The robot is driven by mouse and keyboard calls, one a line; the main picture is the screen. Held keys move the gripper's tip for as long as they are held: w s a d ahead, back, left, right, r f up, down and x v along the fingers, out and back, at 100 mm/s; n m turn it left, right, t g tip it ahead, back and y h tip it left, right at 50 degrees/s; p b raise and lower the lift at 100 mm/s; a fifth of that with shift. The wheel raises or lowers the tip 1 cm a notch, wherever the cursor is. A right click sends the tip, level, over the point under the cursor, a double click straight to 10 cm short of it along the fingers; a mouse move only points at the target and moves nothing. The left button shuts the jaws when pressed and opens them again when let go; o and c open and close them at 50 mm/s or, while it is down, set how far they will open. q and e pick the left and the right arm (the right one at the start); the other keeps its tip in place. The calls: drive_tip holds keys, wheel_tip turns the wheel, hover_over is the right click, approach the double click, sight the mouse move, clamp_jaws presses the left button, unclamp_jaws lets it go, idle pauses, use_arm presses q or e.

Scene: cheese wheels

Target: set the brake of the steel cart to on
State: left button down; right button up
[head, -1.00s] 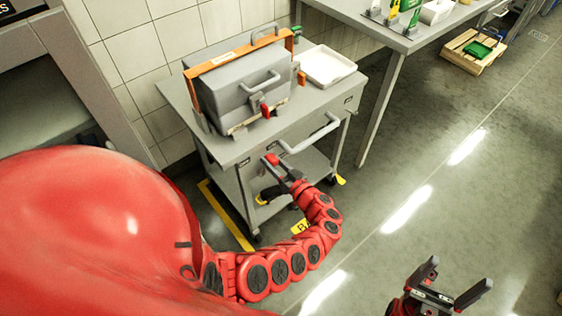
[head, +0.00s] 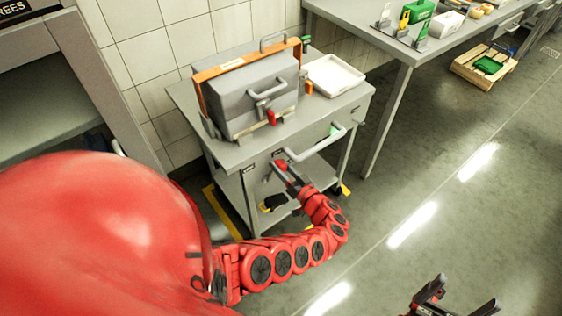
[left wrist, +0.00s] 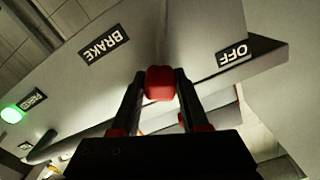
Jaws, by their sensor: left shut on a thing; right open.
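The steel cart (head: 240,150) stands against the tiled wall. My left gripper (head: 282,168) is at its front, below the push handle (head: 318,144). In the left wrist view its fingers are shut on the red knob (left wrist: 159,83) of the brake lever. A BRAKE label (left wrist: 104,43) is to the left of the knob and an OFF label (left wrist: 233,54) to the right. A green light (left wrist: 12,114) glows beside a PARKED label (left wrist: 34,101); the light also shows in the head view (head: 334,130). I see no ON label. My right gripper (head: 466,294) is open and empty at bottom right.
A grey machine (head: 245,98) with an orange frame and a white tray (head: 334,75) stand on the cart. A steel table (head: 385,45) is to the right. The floor at right is clear.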

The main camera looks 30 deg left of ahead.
use_arm(q)
drive_tip(key=c, duration=0.7)
unclamp_jaws()
drive_tip(key=shift+w+f, duration=0.1)
drive_tip(key=shift+f, duration=0.05)
drive_tip(key=shift+o, duration=1.3)
drive_tip(key=shift+w, duration=0.1)
drive_tip(key=shift+d, duration=0.15)
drive_tip(key=b+v, duration=0.3)
drive_tip(key=v, duration=1.4)
